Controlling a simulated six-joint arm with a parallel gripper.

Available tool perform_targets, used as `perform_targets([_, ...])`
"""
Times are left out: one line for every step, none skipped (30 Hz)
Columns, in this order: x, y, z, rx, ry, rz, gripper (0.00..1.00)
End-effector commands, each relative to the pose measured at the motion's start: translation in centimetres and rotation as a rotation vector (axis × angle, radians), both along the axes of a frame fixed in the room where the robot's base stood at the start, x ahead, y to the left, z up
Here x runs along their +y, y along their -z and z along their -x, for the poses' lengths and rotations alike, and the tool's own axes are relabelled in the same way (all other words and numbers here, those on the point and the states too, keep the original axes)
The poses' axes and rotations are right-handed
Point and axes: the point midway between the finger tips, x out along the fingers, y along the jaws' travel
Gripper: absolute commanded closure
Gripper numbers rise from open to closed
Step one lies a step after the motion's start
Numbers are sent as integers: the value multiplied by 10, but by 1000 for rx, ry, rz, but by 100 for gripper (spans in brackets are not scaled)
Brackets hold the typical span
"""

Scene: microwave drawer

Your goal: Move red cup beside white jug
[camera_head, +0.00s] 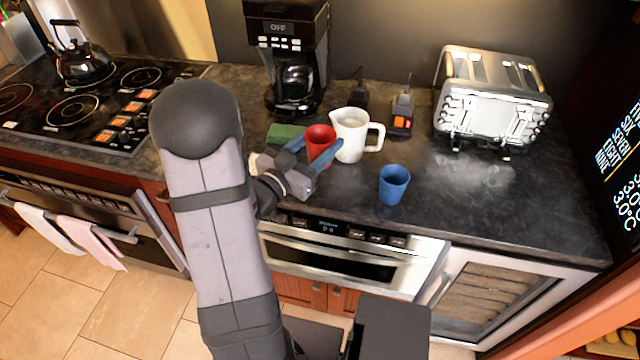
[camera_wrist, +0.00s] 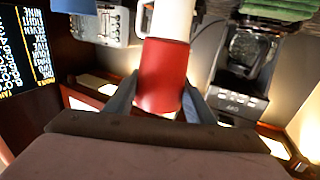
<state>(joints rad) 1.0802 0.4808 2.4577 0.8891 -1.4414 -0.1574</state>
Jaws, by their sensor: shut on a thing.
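The red cup (camera_head: 320,141) is on the counter side of my gripper, just left of the white jug (camera_head: 349,136). My gripper (camera_head: 318,152) is shut on the red cup, with a blue finger on either side of it. In the wrist view the red cup (camera_wrist: 161,76) fills the space between the fingers (camera_wrist: 160,104), and the white jug (camera_wrist: 171,18) shows right behind it. The cup looks upright and very close to the jug; I cannot tell whether they touch or whether the cup's base rests on the counter.
A blue cup (camera_head: 394,184) stands to the right, near the counter's front. A green sponge-like block (camera_head: 286,133) lies left of the red cup. A coffee maker (camera_head: 290,60) stands behind, and a toaster (camera_head: 493,98) at right. Dark counter (camera_head: 480,205) is clear at front right.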

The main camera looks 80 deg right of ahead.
Motion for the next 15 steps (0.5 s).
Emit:
perform_targets([0, 3, 0, 1, 0, -1, 73])
perform_targets([0, 5, 0, 1, 0, -2, 73])
perform_targets([0, 9, 0, 3, -1, -3, 73])
perform_targets([0, 13, 0, 3, -1, -4, 73])
perform_targets([0, 17, 0, 3, -1, -5, 73])
perform_targets([0, 22, 0, 3, -1, -5, 73])
perform_targets([0, 26, 0, 4, -2, -5, 73])
perform_targets([0, 30, 0, 3, -2, -6, 73])
perform_targets([0, 34, -1, 4, -2, -4, 73])
perform_targets([0, 38, -1, 4, -2, -4, 73])
perform_targets([0, 42, -1, 2, -2, -3, 73])
perform_targets([0, 46, 0, 3, -2, -3, 73])
perform_targets([0, 49, 0, 3, -2, -3, 73])
perform_targets([0, 52, 0, 2, -2, -2, 73])
perform_targets([0, 54, -1, 1, -2, -2, 73])
